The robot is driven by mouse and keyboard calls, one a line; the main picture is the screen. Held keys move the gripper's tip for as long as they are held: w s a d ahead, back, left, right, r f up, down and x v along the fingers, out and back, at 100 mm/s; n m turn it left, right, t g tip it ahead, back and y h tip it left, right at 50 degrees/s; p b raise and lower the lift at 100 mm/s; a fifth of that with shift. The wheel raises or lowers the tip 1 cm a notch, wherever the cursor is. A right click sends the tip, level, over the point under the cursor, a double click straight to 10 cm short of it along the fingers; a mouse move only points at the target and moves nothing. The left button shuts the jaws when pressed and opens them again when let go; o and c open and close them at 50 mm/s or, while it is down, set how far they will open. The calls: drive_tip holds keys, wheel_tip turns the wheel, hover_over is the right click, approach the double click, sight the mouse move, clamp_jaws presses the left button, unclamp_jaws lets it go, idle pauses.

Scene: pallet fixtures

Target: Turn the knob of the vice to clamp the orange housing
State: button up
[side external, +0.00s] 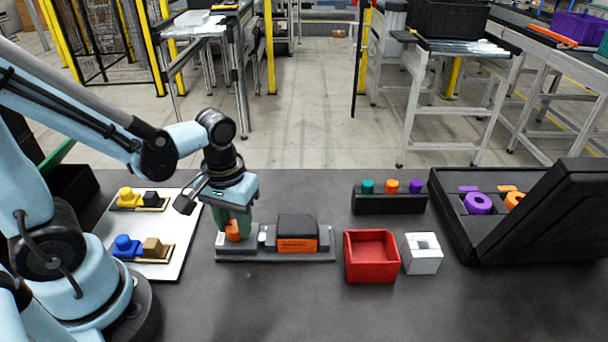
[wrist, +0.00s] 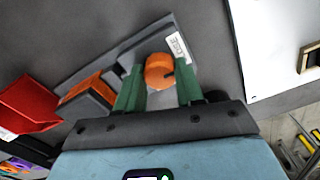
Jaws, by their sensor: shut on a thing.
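The vice (side external: 228,255) is a long grey base lying flat on the dark table; its end with a white label shows in the wrist view (wrist: 178,46). Its round orange knob (side external: 233,230) stands at the left end. The orange housing (side external: 297,245) sits at the right part of the vice, under a dark block; it also shows in the wrist view (wrist: 92,88). My gripper (side external: 235,226) points down over the knob, its green fingers on either side. In the wrist view the fingers (wrist: 158,80) are shut on the knob (wrist: 158,70). The contact faces are partly hidden.
A red bin (side external: 371,278) and a white hollow block (side external: 422,253) stand right of the vice. A black rack (side external: 388,203) with coloured pegs is behind them. A black case (side external: 450,218) is far right. A white board (side external: 116,225) with yellow and blue fixtures lies left.

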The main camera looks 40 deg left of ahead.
sight(236, 224)
drive_tip(key=shift+n, duration=0.5)
drive_tip(key=o, duration=1.1)
drive_tip(key=shift+c, duration=0.2)
wheel_tip(236, 224, up, 12)
idle(0.3)
drive_tip(key=w+m+t, duration=0.1)
drive_tip(key=m+t, duration=0.1)
drive_tip(key=w+f+m+t, duration=0.1)
drive_tip(key=m+t, duration=0.1)
drive_tip(key=w+a+m+t, duration=0.1)
drive_tip(key=w+m+t, duration=0.1)
drive_tip(key=t, duration=0.1)
drive_tip(key=shift+f, duration=0.3)
